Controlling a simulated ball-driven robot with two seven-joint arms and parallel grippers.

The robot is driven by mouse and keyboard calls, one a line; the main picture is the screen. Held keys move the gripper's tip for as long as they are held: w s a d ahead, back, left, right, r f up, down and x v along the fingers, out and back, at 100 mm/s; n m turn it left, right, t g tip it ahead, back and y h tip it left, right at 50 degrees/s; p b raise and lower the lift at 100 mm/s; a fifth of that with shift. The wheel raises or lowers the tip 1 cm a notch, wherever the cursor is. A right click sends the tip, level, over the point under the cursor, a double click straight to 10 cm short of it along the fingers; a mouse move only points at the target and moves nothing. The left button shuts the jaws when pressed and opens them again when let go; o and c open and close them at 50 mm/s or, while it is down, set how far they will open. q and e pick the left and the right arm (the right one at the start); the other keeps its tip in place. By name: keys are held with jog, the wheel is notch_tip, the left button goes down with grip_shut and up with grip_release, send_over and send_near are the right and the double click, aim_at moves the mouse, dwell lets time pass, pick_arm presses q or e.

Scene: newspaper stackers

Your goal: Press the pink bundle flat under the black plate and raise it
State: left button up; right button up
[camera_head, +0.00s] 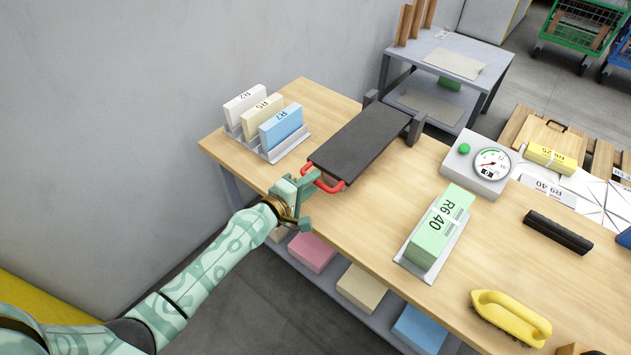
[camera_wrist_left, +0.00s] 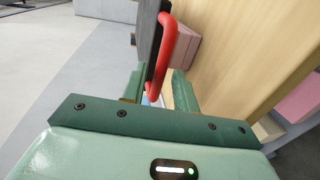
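The black plate (camera_head: 362,143) lies over the wooden table between dark grey posts, its red handle (camera_head: 323,181) at the near end. In the left wrist view a dusky pink block (camera_wrist_left: 182,46) shows beside the plate (camera_wrist_left: 149,30), on its table side; in the head view the plate hides it. My left gripper (camera_head: 304,195) is at the red handle. In the left wrist view the handle (camera_wrist_left: 163,58) stands between the open fingers (camera_wrist_left: 158,88), with a gap visible. My right gripper is not in view.
A rack (camera_head: 266,142) with several upright cards stands left of the plate. A gauge box (camera_head: 468,168), a green R6 40 bundle (camera_head: 438,228) on a tray and a yellow brush (camera_head: 510,316) are to the right. Another pink block (camera_head: 312,252) is on the lower shelf.

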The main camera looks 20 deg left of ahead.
pick_arm(q)
jog(key=shift+x, duration=0.85)
jog(key=shift+w, duration=0.1)
